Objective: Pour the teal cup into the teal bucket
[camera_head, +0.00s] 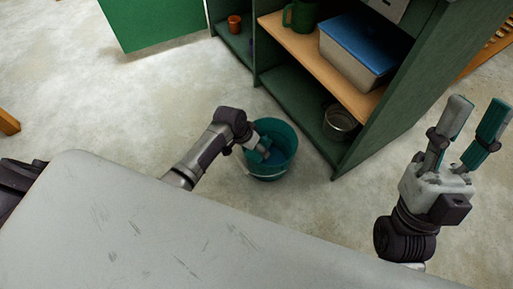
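The teal bucket (283,134) stands upright on the floor in front of the green shelf unit. My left arm comes in from the left, and its gripper (262,152) is over the bucket's left rim, reaching into the opening. The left fingers are small and dark here, so I cannot tell whether they are open or hold anything. I cannot make out the teal cup for certain; a bluish patch shows inside the bucket by the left gripper. My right gripper (477,120) is raised at the right, fingers spread and empty, well apart from the bucket.
A green shelf unit (300,104) stands behind the bucket. It holds a blue-lidded box (350,62), a green mug (301,14), a metal pot (340,122) and an orange cup (234,24). A green panel (155,20) is at the back left. Bare floor lies left of the bucket.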

